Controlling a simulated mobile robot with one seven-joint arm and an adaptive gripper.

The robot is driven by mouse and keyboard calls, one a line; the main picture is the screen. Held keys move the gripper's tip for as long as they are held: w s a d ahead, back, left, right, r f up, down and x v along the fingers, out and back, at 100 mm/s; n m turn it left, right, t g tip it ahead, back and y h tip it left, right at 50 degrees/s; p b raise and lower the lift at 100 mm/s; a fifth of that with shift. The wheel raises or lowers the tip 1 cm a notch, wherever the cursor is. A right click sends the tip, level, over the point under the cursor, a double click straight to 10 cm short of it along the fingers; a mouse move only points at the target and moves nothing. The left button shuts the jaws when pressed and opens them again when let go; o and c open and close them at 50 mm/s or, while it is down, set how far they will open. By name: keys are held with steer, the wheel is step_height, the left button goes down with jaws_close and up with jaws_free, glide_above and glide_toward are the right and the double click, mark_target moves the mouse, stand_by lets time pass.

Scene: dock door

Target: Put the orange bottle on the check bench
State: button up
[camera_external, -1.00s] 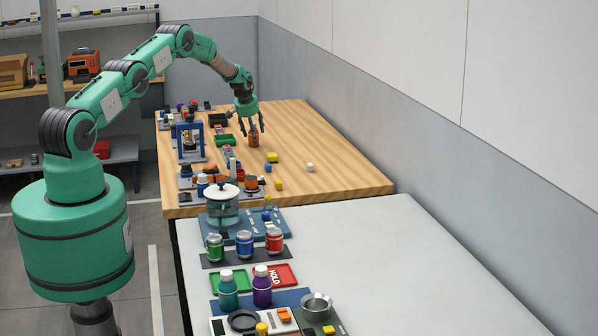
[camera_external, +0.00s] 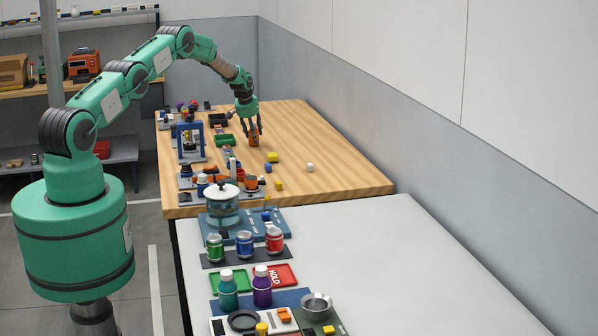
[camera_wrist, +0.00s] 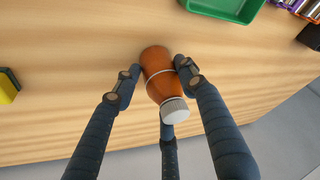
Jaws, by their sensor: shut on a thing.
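The orange bottle (camera_external: 254,138) stands on the wooden table, with my gripper (camera_external: 250,127) around it from above. In the wrist view the orange bottle (camera_wrist: 160,76) has a grey cap and a pale band. The dark fingers of my gripper (camera_wrist: 157,82) are closed in on both sides of it, with a third finger below the cap. No lift off the wood shows. A wooden table and a pale grey bench (camera_external: 400,270) stand end to end; I cannot tell from a label which is the check bench.
A green tray (camera_external: 224,140) lies just left of the bottle. A wall runs along the right.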

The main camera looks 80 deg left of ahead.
steer(key=shift+r, duration=0.1)
steer(key=shift+r, duration=1.8)
steer(key=s+d, duration=0.3)
steer(key=d, duration=0.1)
steer(key=s+d, duration=0.3)
steer(key=d, duration=0.1)
steer(key=s+d+r, duration=0.1)
steer(key=s+d, duration=0.3)
steer(key=shift+d+r, duration=0.1)
steer(key=shift+d, duration=0.05)
